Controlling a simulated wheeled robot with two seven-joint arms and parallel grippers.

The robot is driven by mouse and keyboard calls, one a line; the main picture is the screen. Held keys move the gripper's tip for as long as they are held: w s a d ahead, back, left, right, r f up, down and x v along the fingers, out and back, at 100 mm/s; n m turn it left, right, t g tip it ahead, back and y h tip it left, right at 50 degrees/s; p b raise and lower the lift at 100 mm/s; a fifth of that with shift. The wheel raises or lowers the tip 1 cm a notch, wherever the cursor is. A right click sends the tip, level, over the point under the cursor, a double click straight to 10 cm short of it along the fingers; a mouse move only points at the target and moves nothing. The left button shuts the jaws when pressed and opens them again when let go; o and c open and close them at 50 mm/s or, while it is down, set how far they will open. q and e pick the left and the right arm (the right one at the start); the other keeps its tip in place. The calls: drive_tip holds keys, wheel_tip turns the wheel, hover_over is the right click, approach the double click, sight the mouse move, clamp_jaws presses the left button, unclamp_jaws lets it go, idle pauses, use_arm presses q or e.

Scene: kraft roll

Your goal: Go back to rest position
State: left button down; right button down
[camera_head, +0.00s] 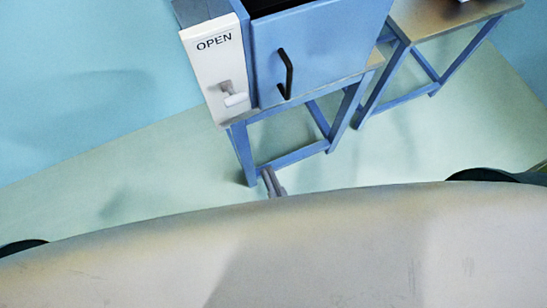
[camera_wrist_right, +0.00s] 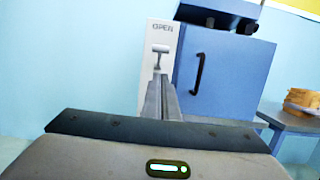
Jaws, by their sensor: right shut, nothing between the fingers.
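My right gripper (camera_head: 273,182) shows just past the edge of my own body in the head view, its fingers together and empty. It also shows in the right wrist view (camera_wrist_right: 162,98), pointing toward the blue cabinet (camera_wrist_right: 222,72) and apart from it as far as I can tell. My left gripper is not in either view.
The blue cabinet (camera_head: 318,48) with a black handle (camera_head: 286,74) stands on a blue-legged table. A white panel marked OPEN (camera_head: 215,62) with a small lever (camera_head: 234,97) is at its left. A second table (camera_head: 440,18) stands to the right. Floor (camera_head: 130,180) at left is clear.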

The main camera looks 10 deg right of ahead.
drive_tip(key=shift+s, duration=0.2)
drive_tip(key=shift+w, duration=0.1)
idle(0.4)
drive_tip(key=w+a+f+n+g+y, duration=0.1)
drive_tip(key=w+f+n+g+y, duration=0.3)
drive_tip(key=f+n, duration=0.75)
drive_tip(key=w+a+f+n+g, duration=0.2)
drive_tip(key=w+f+n, duration=0.3)
drive_tip(key=f+n, duration=0.7)
drive_tip(key=d+f+n+g+h, duration=0.2)
drive_tip(key=d+f+n, duration=0.25)
drive_tip(key=f, duration=0.55)
drive_tip(key=d+f+n+g+h, duration=0.25)
drive_tip(key=d+f, duration=0.35)
drive_tip(key=f, duration=0.4)
drive_tip(key=s+d+f+n+g+h, duration=0.3)
drive_tip(key=s+d+f+n+g, duration=0.1)
drive_tip(key=d+f, duration=0.4)
wheel_tip(320, 180, down, 3)
drive_tip(key=shift+s+d+r+n+h, duration=0.2)
drive_tip(key=shift+s+d+n+h, duration=0.15)
drive_tip(key=shift+s+n, duration=0.15)
